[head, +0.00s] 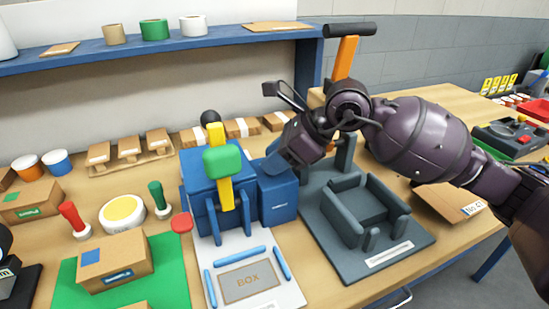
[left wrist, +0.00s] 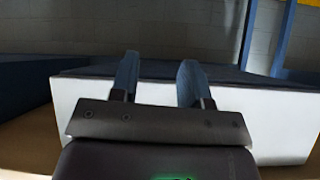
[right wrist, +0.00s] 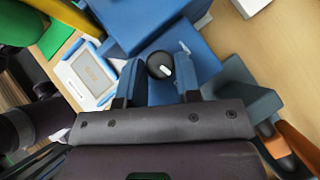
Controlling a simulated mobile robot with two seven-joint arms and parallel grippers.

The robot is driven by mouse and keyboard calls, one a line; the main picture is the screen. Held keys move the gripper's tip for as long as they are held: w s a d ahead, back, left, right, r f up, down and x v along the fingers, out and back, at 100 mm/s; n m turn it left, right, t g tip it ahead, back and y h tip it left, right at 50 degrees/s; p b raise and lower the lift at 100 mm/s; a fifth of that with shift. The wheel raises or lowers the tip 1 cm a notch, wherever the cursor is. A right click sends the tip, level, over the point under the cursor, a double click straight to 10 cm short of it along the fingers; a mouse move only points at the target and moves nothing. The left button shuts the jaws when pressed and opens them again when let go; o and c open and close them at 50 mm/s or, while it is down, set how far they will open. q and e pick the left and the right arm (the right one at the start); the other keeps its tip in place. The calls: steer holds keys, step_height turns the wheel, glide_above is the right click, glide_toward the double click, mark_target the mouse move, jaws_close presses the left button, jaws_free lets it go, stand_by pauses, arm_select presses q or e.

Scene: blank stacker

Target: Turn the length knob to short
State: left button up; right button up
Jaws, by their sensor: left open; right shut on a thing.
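The length knob (right wrist: 158,64) is a round black knob with a white mark, on top of the small blue box of the blue machine (head: 278,198). In the right wrist view the white mark points toward the lower right. My right gripper (head: 284,166) comes down over that box and hides the knob in the head view. Its two blue fingers (right wrist: 160,78) are shut on the knob, one on each side. Any labels around the knob are too small or hidden. My left gripper (left wrist: 158,80) is open and empty, facing a white block, and is out of the head view.
A yellow lever with a green grip (head: 224,162) stands at the front of the machine. A dark grey fixture (head: 390,250) is right of it, and an orange-handled lever (head: 346,58) rises behind my right gripper. A cardboard box (head: 115,265) sits on a green mat at left.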

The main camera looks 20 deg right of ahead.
steer(key=o, duration=0.9)
arm_select(q)
steer(key=shift+w+r, duration=0.1)
steer(key=shift+w, duration=0.2)
arm_select(e)
steer(key=shift+d+r, duration=0.2)
arm_select(q)
steer(key=shift+r+p, duration=0.75)
steer(key=shift+p, duration=0.05)
arm_select(e)
steer(key=v, duration=1)
steer(key=shift+d, duration=0.2)
